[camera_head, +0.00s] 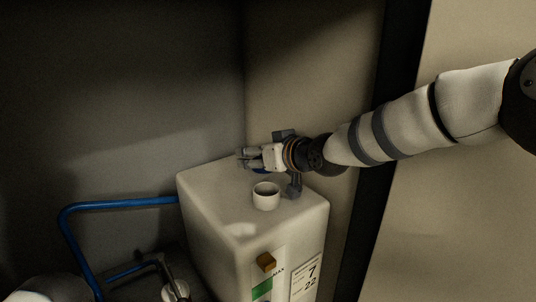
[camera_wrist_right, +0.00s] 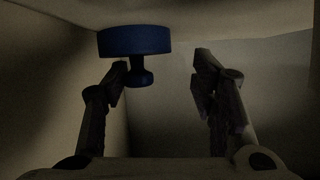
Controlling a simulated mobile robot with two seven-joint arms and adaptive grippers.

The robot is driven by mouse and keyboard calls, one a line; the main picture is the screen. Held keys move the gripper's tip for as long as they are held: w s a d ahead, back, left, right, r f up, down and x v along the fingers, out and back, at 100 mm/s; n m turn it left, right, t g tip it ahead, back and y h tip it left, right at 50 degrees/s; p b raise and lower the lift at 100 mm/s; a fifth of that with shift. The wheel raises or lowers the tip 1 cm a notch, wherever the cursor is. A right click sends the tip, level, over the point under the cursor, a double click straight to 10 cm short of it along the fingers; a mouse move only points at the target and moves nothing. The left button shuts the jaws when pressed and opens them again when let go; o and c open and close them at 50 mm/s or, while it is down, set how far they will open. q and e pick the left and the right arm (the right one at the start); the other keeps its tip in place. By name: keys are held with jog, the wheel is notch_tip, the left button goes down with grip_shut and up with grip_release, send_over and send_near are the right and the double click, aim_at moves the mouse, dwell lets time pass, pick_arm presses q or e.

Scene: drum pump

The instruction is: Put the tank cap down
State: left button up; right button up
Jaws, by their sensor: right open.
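The tank cap is a dark blue disc with a narrower knob (camera_wrist_right: 135,42) in the right wrist view. Its knob lies between the fingertips, nearer the left-hand finger. The disc lies against a pale surface at the top of that picture; the view is dark, so contact is hard to judge. In the head view only a sliver of blue (camera_head: 258,170) shows beneath the gripper. My right gripper (camera_head: 246,157) is open, low over the back of the white tank's top (camera_head: 212,188); its fingers also show in the wrist view (camera_wrist_right: 160,68). My left gripper is not seen.
The tank's open white filler neck (camera_head: 265,198) stands in front of my right gripper. A blue pipe (camera_head: 120,205) runs to the tank's left side. A wall stands close behind the tank. The tank's front carries a brown knob (camera_head: 266,262) and a label (camera_head: 306,278).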

jog(key=p+v, duration=0.2)
jog(key=v, duration=0.9)
jog(key=shift+r, duration=0.2)
jog(key=shift+s+d, duration=0.2)
jog(key=shift+s, duration=0.1)
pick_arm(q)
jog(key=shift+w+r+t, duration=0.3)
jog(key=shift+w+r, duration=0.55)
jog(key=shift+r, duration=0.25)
